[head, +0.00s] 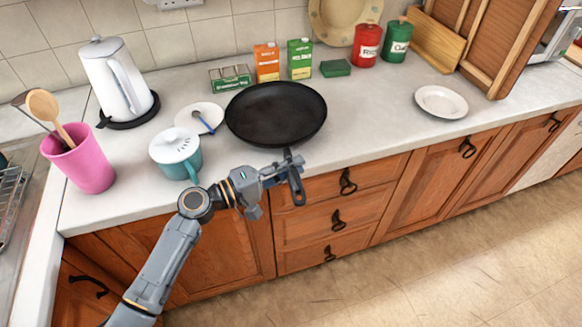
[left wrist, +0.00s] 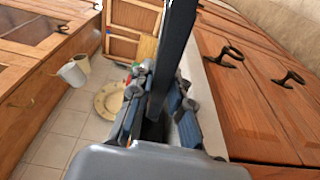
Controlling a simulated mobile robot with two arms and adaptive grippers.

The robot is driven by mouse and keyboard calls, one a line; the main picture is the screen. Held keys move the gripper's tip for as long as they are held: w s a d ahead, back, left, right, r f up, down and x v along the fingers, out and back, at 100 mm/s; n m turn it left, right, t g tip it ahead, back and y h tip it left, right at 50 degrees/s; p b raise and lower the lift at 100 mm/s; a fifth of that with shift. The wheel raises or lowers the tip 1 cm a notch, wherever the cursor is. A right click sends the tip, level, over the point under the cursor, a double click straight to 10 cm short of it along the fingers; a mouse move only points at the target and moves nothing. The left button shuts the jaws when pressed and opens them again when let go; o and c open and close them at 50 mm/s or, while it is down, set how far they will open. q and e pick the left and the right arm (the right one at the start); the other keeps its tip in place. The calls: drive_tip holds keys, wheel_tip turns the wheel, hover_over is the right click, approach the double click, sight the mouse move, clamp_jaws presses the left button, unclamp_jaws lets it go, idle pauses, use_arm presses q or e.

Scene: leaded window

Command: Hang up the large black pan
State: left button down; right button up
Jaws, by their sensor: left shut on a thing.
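The large black pan (head: 277,112) is at the middle of the counter, its open side up, with its handle pointing toward the front edge. I cannot tell whether its base touches the counter. My left gripper (head: 288,170) is shut on the pan's handle at the counter's front edge, and the handle's end sticks out below the fingers. In the left wrist view the dark handle (left wrist: 175,55) runs up between the fingers of the left gripper (left wrist: 155,98). My right gripper is not in view. No hook shows clearly.
A teal pot (head: 176,155), a white saucer (head: 203,112) and a pink utensil cup (head: 80,160) stand left of the pan. Cartons (head: 267,62), a green sponge (head: 336,68) and canisters (head: 367,46) stand behind. The counter is clear between pan and white plate (head: 441,101).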

use_arm(q)
drive_tip(key=shift+r+p, duration=1.5)
drive_tip(key=shift+r, duration=0.9)
